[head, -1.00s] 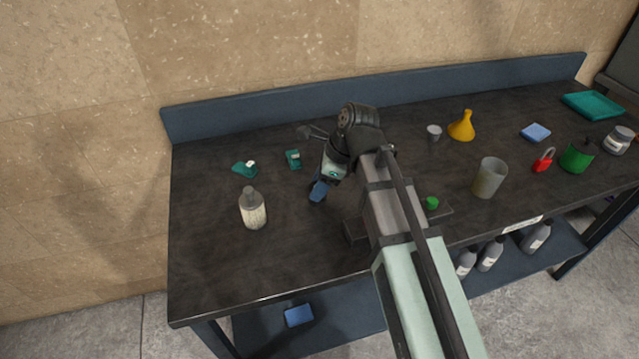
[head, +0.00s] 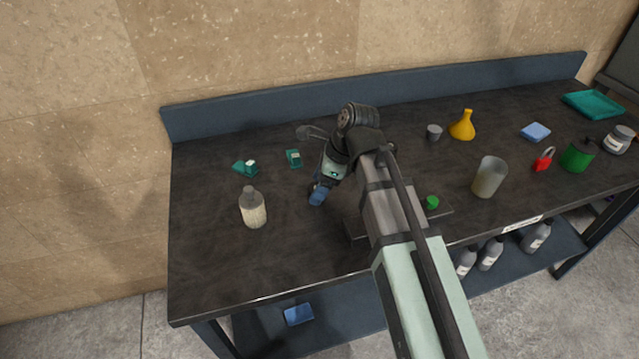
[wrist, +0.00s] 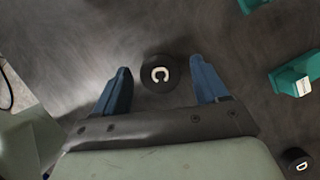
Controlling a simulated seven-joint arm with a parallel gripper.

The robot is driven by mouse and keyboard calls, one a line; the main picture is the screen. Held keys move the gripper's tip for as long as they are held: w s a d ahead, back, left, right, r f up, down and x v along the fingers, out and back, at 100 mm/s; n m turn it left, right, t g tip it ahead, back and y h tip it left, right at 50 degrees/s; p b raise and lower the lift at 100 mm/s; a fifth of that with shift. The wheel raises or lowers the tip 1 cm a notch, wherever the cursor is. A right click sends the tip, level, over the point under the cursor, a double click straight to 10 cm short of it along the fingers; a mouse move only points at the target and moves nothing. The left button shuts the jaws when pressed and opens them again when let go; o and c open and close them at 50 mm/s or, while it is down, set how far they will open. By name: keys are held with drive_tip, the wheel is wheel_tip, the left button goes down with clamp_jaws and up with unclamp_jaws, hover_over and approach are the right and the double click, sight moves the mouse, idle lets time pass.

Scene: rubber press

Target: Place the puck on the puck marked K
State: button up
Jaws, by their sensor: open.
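In the wrist view a black puck marked C (wrist: 160,73) lies on the dark bench top, between the blue fingertips of my gripper (wrist: 161,68). The fingers are apart, with a gap on each side of the puck. Whether the fingertips are down at puck height I cannot tell. A second black puck, marked D (wrist: 300,163), shows at the lower right edge of the wrist view. No puck marked K can be made out in either view. In the head view my gripper (head: 318,194) points down over the left half of the bench, and its arm hides part of the top.
Two teal blocks (head: 246,169) (head: 293,158) lie near the gripper. A pale bottle (head: 253,208) stands to its left. A small grey cup (head: 434,132), yellow funnel (head: 462,127) and larger cup (head: 489,177) stand to the right. The bench's front left is clear.

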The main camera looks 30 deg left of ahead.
drive_tip(key=v, duration=1.2)
